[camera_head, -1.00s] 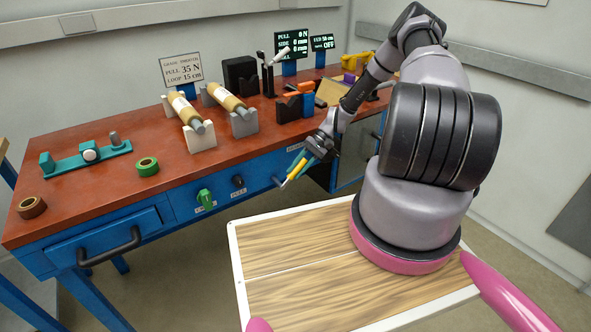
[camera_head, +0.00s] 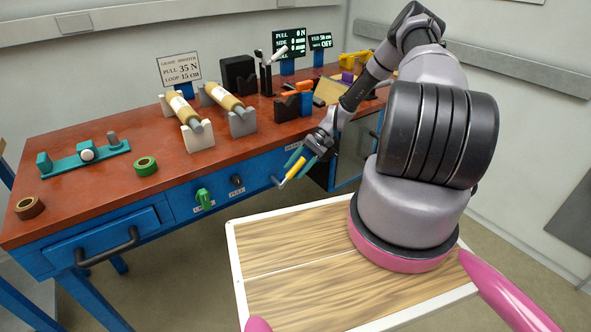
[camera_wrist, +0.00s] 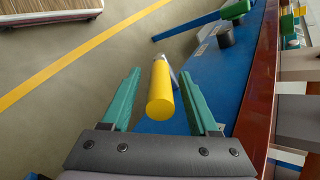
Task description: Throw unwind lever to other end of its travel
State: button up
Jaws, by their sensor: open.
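A lever with a yellow cylindrical grip (camera_head: 297,168) sticks out from the blue front of the bench, on a grey metal arm. I take it to be the unwind lever; its label is too small to read. In the wrist view the yellow grip (camera_wrist: 160,92) points toward my camera, between the two teal fingers. My gripper (camera_head: 302,162) is at the lever, in front of the bench. In the wrist view my gripper (camera_wrist: 160,74) is open, with a visible gap on both sides of the grip. The lever's pivot is partly hidden.
A green knob (camera_head: 204,199) and a black knob (camera_head: 237,181) sit on the bench front left of the lever. A drawer handle (camera_head: 108,247) juts out farther left. The red bench top's edge (camera_wrist: 262,85) runs close along the right of the wrist view.

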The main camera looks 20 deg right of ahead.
jog(key=v, duration=1)
jog(key=shift+d, duration=0.1)
